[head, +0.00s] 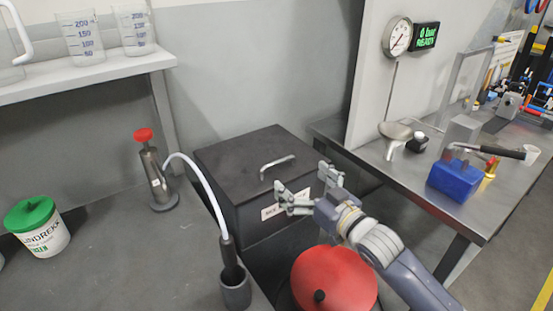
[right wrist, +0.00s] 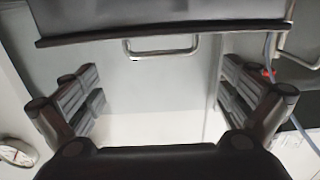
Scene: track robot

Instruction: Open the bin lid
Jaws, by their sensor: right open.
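The bin (head: 277,229) is a dark grey box with a white label on its front. Its flat lid (head: 235,160) is down and has a silver bar handle (head: 277,166) on top. My right gripper (head: 306,190) is open and empty at the bin's front right, beside the lid's front edge. In the right wrist view, the two spread fingers (right wrist: 163,95) have nothing between them. The dark edge of the lid (right wrist: 160,33) and the handle (right wrist: 163,52) show ahead of them. My left gripper is not in view.
A steel workbench (head: 411,185) stands right of the bin, with a blue block (head: 453,180) and tools on it. A bottle with a red top (head: 154,178) and a grey cup with a white hose (head: 235,290) stand left. A green-lidded tub (head: 42,237) is farther left.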

